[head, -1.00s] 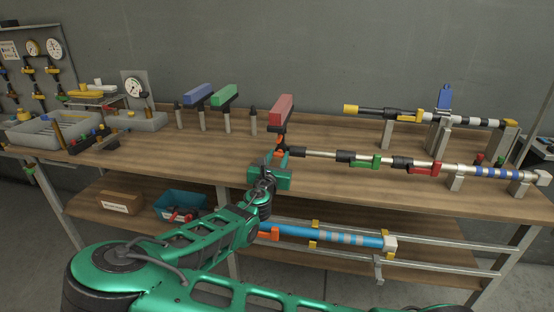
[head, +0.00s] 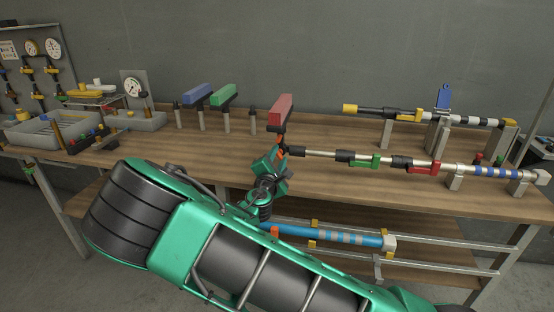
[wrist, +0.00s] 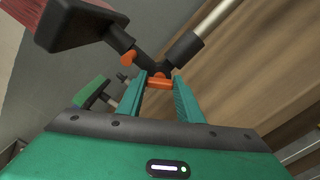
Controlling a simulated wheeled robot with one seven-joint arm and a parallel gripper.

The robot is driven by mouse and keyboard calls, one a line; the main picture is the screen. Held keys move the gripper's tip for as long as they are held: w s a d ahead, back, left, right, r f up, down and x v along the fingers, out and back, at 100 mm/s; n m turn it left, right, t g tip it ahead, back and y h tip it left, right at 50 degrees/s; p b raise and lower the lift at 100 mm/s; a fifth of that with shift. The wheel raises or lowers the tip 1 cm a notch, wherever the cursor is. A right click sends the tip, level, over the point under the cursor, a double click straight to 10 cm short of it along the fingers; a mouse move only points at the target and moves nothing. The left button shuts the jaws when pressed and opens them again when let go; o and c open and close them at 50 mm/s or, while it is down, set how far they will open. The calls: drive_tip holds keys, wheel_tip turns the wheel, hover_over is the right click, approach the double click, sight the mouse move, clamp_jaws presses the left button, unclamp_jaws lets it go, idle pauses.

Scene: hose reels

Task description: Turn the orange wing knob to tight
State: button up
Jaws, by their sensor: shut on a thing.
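The orange wing knob (wrist: 159,84) sits at the black joint beneath the red block, where the silver pole with its black collar (wrist: 184,48) meets it. In the wrist view my gripper (wrist: 161,86) has its two teal fingers on either side of the knob, shut on it. In the head view my gripper (head: 280,158) is at the left end of the pole, below the red block (head: 281,109); the fingers are too small there to make out the grip. A second orange piece (wrist: 128,59) shows beside the black joint.
The pole carries a green lever (head: 366,161) and a red lever (head: 424,168) to the right. Blue (head: 198,92) and green (head: 223,94) blocks stand on posts at the left. A blue tube (head: 330,236) lies on the lower rack. Open bench lies in front of the pole.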

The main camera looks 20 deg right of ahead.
drive_tip(key=m, duration=0.3)
drive_tip(key=shift+f+m, duration=0.15)
drive_tip(key=shift+m, duration=0.15)
drive_tip(key=shift+f+m, duration=0.1)
drive_tip(key=shift+m, duration=1.4)
drive_tip(key=shift+s+f, duration=0.1)
drive_tip(key=o, duration=1.1)
drive_tip(key=v, duration=1)
drive_tip(key=shift+s+a, duration=0.15)
drive_tip(key=shift+s, duration=0.1)
